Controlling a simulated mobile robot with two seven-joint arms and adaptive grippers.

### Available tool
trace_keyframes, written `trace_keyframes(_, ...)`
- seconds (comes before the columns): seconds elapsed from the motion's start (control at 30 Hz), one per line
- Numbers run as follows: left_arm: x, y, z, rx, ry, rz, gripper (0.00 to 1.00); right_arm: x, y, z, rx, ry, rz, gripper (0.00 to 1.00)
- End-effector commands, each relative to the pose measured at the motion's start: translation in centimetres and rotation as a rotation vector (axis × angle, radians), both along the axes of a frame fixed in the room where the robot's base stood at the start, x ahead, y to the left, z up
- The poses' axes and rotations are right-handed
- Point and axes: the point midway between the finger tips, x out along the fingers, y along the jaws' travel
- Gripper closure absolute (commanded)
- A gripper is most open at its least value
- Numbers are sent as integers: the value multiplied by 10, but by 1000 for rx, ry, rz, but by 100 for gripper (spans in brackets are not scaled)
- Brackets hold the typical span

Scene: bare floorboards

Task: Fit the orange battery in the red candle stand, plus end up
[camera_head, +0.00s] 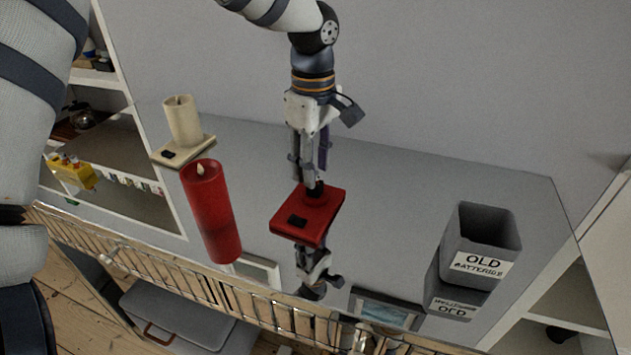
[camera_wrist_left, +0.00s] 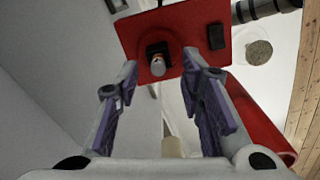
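The red candle stand (camera_head: 318,228) is a flat square plate with a dark switch on one side. In the left wrist view the stand (camera_wrist_left: 190,20) shows a black socket in its middle. The orange battery (camera_wrist_left: 158,66) stands in that socket, mostly hidden, its silver end towards the camera; I cannot tell whether that end is plus. My left gripper (camera_head: 312,182) points down just over the stand. In the wrist view its fingers (camera_wrist_left: 163,88) are spread apart with clear gaps on both sides of the battery. My right gripper does not show.
A red candle (camera_head: 213,215) stands left of the stand, and a cream candle (camera_head: 184,122) on a cream stand behind it. A grey bin (camera_head: 480,235) marked "OLD BATTERIES" stands at the right. The glossy grey surface mirrors things; it is clear between stand and bin.

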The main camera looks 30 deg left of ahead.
Motion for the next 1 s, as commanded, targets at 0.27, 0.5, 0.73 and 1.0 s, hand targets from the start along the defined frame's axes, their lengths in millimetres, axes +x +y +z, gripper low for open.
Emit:
trace_keyframes(0.27, 0, 0, -7, 0, -2, -1, 65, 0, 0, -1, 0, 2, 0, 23)
trace_keyframes(0.5, 0, 0, -7, 1, -1, -1, 100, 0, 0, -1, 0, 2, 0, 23)
trace_keyframes(0.73, 0, 0, -7, 1, -1, -1, 100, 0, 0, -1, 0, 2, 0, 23)
trace_keyframes(1.0, 1, 0, 21, 2, -6, -1, 100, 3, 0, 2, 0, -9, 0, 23)
